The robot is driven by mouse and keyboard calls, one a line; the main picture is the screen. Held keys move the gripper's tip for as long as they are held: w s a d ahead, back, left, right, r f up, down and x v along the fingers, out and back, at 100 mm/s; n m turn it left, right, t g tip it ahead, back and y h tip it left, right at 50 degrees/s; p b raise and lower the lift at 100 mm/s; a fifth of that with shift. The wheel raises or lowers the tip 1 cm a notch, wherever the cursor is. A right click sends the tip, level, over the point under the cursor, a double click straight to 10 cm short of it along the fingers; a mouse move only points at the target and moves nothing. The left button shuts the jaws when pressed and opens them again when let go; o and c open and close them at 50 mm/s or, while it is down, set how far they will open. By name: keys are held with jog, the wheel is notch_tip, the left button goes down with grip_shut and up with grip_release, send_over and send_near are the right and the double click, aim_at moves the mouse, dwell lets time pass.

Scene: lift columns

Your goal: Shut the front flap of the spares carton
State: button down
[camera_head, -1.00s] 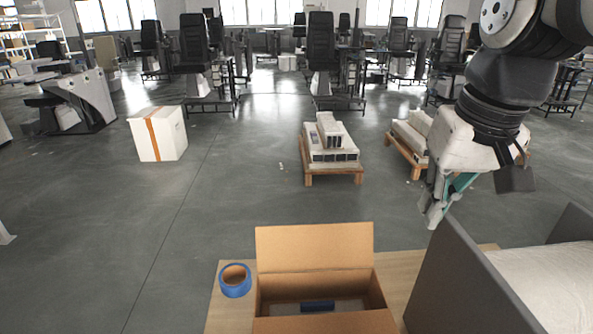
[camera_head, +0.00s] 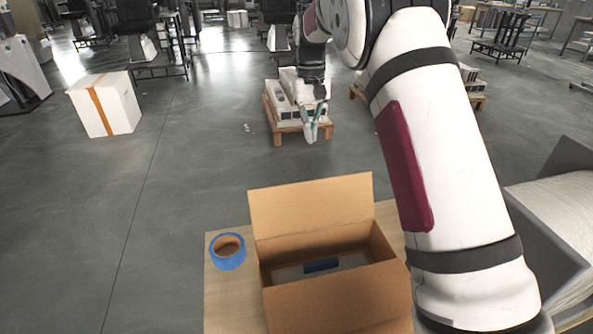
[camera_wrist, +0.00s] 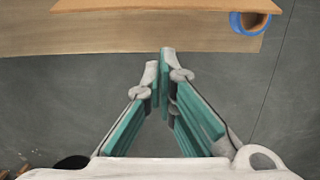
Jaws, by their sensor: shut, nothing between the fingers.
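The spares carton (camera_head: 282,262) is an open brown box on a small wooden table. Its far flap (camera_head: 312,207) stands up, leaning away from the opening. A tan panel (camera_head: 340,302) slopes at the near side; I cannot tell whether it is a flap or the wall. A dark blue item (camera_head: 322,265) lies inside. My gripper (camera_head: 311,138) is shut and empty, hanging beyond the far flap, clear of the carton. In the wrist view its teal-padded fingers (camera_wrist: 159,57) point toward the table edge, and a brown carton flap (camera_wrist: 165,5) shows at the top.
A blue tape roll (camera_head: 227,251) lies on the wooden table (camera_head: 230,305), left of the carton. A grey-sided bin (camera_head: 545,225) stands at the right. Beyond are a loaded pallet (camera_head: 279,137) and a white box with orange tape (camera_head: 105,105). My arm covers the table's right side.

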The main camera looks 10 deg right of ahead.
jog(key=s+f+p, duration=0.1)
jog(key=s+f, duration=0.2)
jog(key=f, duration=0.7)
jog(key=shift+s+a, duration=0.2)
jog(key=shift+a, duration=0.25)
jog(key=shift+f, duration=0.1)
